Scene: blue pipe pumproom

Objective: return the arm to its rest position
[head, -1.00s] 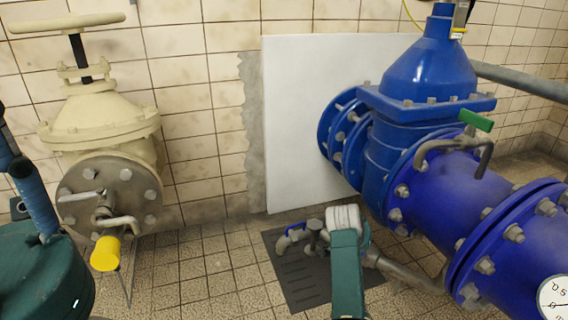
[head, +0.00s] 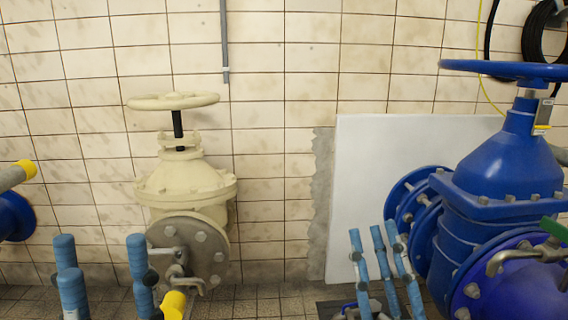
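My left gripper (head: 105,275) is at the bottom left of the head view, with its blue fingers pointing up. A clear gap lies between the fingers, so it is open, and nothing shows in it. My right gripper (head: 382,265) is at the bottom right of centre. The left fingers appear just left of the cream valve, and the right fingers appear in front of the white panel.
The cream valve (head: 185,182) with its handwheel stands against the tiled wall. A yellow-ended handle (head: 173,305) juts from its lower front. The large blue valve and pipe (head: 510,165) fill the right side. A white panel (head: 385,160) leans on the wall. Another blue pipe part (head: 14,217) is at far left.

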